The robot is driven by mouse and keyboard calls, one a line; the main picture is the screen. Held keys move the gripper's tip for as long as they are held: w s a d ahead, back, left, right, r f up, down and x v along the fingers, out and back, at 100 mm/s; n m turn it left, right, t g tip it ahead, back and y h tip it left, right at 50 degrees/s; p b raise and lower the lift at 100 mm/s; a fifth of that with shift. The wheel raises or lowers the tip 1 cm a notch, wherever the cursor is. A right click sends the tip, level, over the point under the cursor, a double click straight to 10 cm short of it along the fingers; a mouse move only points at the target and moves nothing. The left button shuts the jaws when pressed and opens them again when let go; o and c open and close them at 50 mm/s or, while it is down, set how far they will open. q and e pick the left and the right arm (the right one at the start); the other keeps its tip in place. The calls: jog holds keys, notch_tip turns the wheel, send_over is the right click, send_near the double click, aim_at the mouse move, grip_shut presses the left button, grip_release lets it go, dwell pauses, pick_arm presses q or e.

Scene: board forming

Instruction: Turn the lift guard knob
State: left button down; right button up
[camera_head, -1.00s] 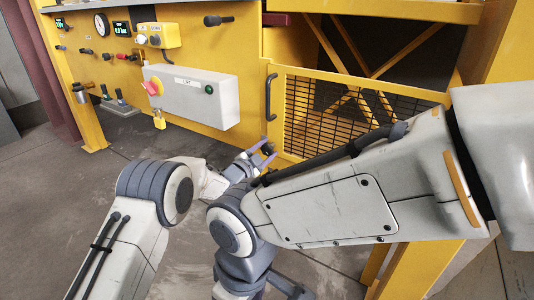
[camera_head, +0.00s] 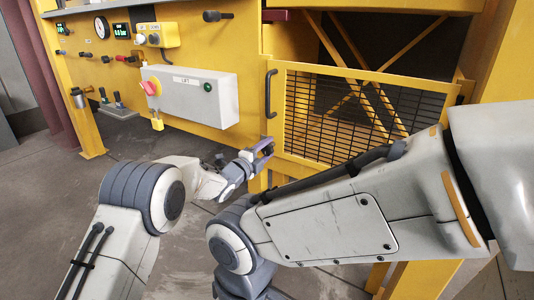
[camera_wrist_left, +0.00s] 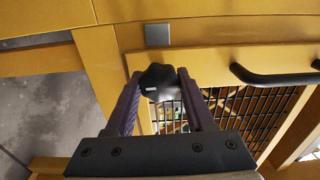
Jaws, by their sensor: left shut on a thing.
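The lift guard knob (camera_wrist_left: 159,82) is black and lobed, with a small white mark, and sits on the yellow guard frame. My left gripper (camera_wrist_left: 158,84) has its two purple fingers on either side of the knob and is shut on it. In the head view my left gripper (camera_head: 264,149) is at the lower left corner of the mesh guard (camera_head: 345,112), where the fingers mostly hide the knob. My right arm crosses the lower right of the head view, but its gripper is out of the picture.
A black guard handle (camera_head: 269,94) stands just above my left gripper. A grey LIFT box (camera_head: 190,96) with a red knob and a yellow padlock (camera_head: 157,125) is to the left. Gauges and levers line the yellow panel. The floor at left is clear.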

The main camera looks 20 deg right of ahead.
dwell(0.4)
pick_arm(q)
jog(key=shift+c, duration=1.3)
grip_release()
jog(key=p+v, duration=0.3)
jog(key=v, duration=0.7)
jog(key=shift+s+a, duration=0.2)
jog(key=shift+a, duration=0.05)
